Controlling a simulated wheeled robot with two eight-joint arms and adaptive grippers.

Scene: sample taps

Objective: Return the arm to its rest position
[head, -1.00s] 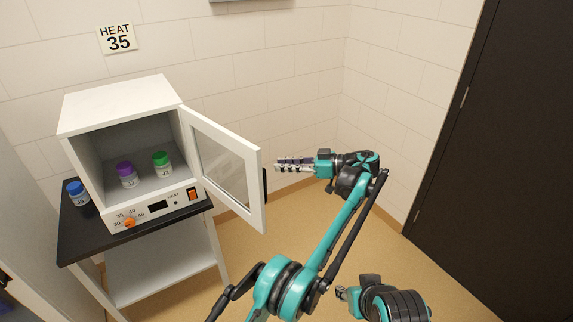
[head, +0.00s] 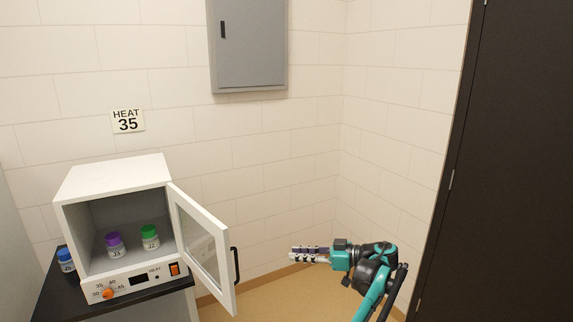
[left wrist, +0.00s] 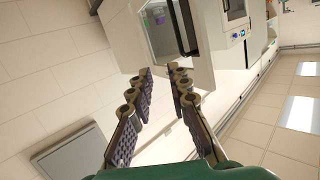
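My left gripper (head: 308,255) is at the lower right of the head view, to the right of the oven door, pointing left. In the left wrist view its two padded fingers (left wrist: 162,78) stand apart with nothing between them. The white oven (head: 115,185) stands at the left with its glass door (head: 203,248) open. Inside are a purple-capped jar (head: 114,245) and a green-capped jar (head: 150,238). The gripper looks clear of the door. My right gripper is out of view.
A blue-capped jar (head: 66,261) stands left of the oven on a black-topped stand (head: 50,300). A grey wall cabinet (head: 248,45) and a "HEAT 35" sign (head: 127,121) are on the wall. A dark door (head: 505,170) is at the right.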

